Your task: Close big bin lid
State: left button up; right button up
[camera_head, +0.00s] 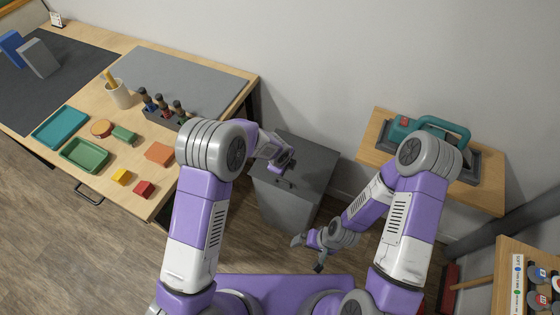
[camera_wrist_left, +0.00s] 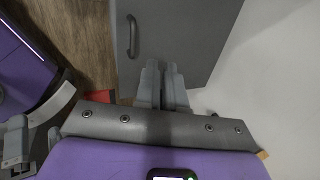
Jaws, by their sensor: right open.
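The big bin (camera_head: 283,212) is a grey box standing on the floor between the workbench and the small side table. Its dark grey lid (camera_head: 318,160) looks flat across the top, with a dark handle near the front edge. In the left wrist view the lid (camera_wrist_left: 195,35) fills the upper middle, with its handle (camera_wrist_left: 132,35) at upper left. My left gripper (camera_head: 284,160) is over the lid; its fingers (camera_wrist_left: 164,82) lie close together with nothing between them. Whether they touch the lid is unclear. My right gripper (camera_head: 309,254) is open and empty, low in front of the bin.
The workbench (camera_head: 135,192) at left holds trays, blocks, a cup and a tool rack. The side table (camera_head: 480,198) at right carries a teal-handled machine (camera_head: 440,128). A wall (camera_head: 330,60) stands behind the bin. Wood floor (camera_head: 110,255) is open in front of the workbench.

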pick_arm(q)
jog(key=shift+o, duration=0.8)
jog(key=shift+w+d, duration=0.15)
jog(key=shift+w, duration=0.05)
jog(key=p+v, duration=0.2)
jog(key=v, duration=0.5)
jog(key=shift+r, duration=0.25)
pick_arm(e)
jog(key=shift+w+d+r, duration=0.1)
jog(key=shift+w+r, duration=0.05)
jog(key=shift+r, duration=0.4)
jog(key=shift+w+r, duration=0.15)
jog(key=shift+r, duration=0.4)
pick_arm(q)
jog(key=shift+w+f, duration=0.1)
